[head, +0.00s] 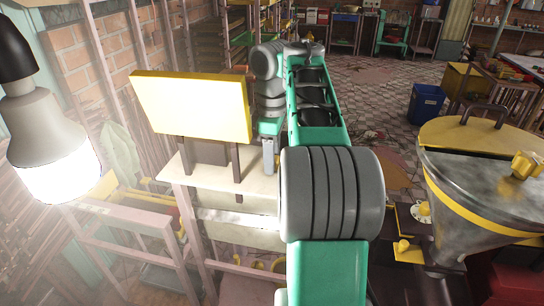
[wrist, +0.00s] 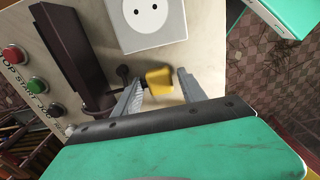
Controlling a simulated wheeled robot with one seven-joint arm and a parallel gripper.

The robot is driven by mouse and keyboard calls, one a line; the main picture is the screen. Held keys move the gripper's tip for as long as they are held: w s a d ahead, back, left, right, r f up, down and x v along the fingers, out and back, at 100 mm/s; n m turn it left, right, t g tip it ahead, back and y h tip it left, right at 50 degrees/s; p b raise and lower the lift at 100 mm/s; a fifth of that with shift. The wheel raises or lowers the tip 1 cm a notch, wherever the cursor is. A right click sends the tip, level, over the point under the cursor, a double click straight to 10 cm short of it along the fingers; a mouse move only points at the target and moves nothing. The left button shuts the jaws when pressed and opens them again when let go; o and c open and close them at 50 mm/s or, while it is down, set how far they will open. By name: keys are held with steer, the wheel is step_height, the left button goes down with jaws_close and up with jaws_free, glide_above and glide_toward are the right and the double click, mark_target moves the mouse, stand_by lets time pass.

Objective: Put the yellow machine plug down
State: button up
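The yellow plug (wrist: 159,81) is between the two fingers of my gripper (wrist: 160,77) in the wrist view. It lies over or on a beige panel (wrist: 215,50); contact with the panel is unclear. The fingers stand apart, with a narrow gap visible between the plug and the right finger. The plug lies close to the left finger. A small dark piece (wrist: 122,72) shows just left of it. A white socket (wrist: 152,22) is on the panel above the plug. In the head view my arm hides the plug.
Green and red buttons (wrist: 38,84) and a dark upright bracket (wrist: 80,60) are left of my gripper. The head view shows a yellow board (head: 192,105) over the beige surface (head: 175,165), a hanging lamp (head: 45,140) at left, and a metal hopper (head: 480,200) at right.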

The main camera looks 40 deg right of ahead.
steer(key=shift+o, duration=0.3)
step_height(320, 180, up, 13)
steer(key=p, duration=1.2)
